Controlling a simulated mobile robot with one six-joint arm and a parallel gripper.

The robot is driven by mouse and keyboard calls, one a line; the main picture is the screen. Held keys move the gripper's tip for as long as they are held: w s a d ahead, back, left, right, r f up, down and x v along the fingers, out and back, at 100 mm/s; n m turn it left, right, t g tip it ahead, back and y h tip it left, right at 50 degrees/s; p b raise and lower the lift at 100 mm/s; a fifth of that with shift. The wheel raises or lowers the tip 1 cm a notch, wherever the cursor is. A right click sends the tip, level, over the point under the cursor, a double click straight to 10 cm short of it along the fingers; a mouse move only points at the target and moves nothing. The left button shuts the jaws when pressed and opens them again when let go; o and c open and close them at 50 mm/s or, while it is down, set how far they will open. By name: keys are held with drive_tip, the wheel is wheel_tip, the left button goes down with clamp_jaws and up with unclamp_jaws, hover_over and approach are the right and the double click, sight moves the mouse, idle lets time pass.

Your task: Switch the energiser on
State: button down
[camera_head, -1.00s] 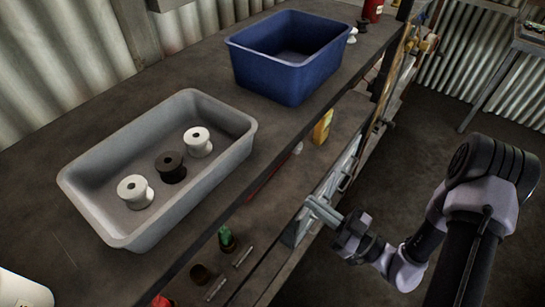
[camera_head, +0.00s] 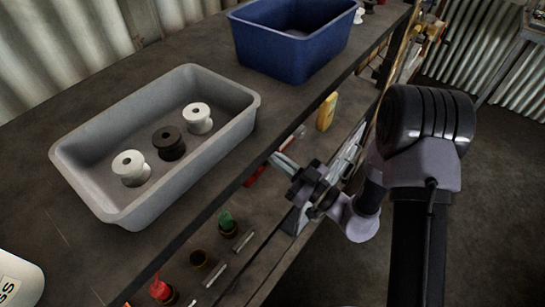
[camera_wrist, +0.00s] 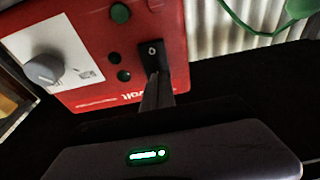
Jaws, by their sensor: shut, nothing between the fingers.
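The red energiser (camera_wrist: 100,35) fills the upper left of the wrist view. Its front has a grey knob (camera_wrist: 44,70) on a white label, a green round terminal and two dark round ones. A black rocker switch (camera_wrist: 152,50) with a small white mark is on its right side. My gripper (camera_wrist: 157,80) is shut and empty, its fingertips right at the switch's lower end. I cannot tell whether they touch it or which way the rocker is set. In the head view my gripper (camera_head: 280,160) reaches under the bench edge, and the energiser is mostly hidden there.
A grey tray (camera_head: 190,185) with spools and a blue bin (camera_head: 300,60) stand on the bench top (camera_head: 90,120). A green thing (camera_wrist: 265,25) hangs at the wrist view's upper right.

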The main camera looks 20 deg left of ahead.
drive_tip(key=shift+a+r, duration=0.1)
drive_tip(key=shift+a, duration=0.05)
drive_tip(key=s+d+r+p, duration=0.1)
drive_tip(key=s+d+p, duration=0.1)
drive_tip(key=d+p, duration=0.2)
drive_tip(key=s+d+r+p, duration=0.2)
drive_tip(key=s+d+p, duration=0.1)
drive_tip(key=d, duration=0.5)
drive_tip(key=shift+r+g+h+p, duration=0.2)
drive_tip(key=shift+g+h+p, duration=0.1)
drive_tip(key=shift+p, duration=0.35)
drive_tip(key=shift+w, duration=0.1)
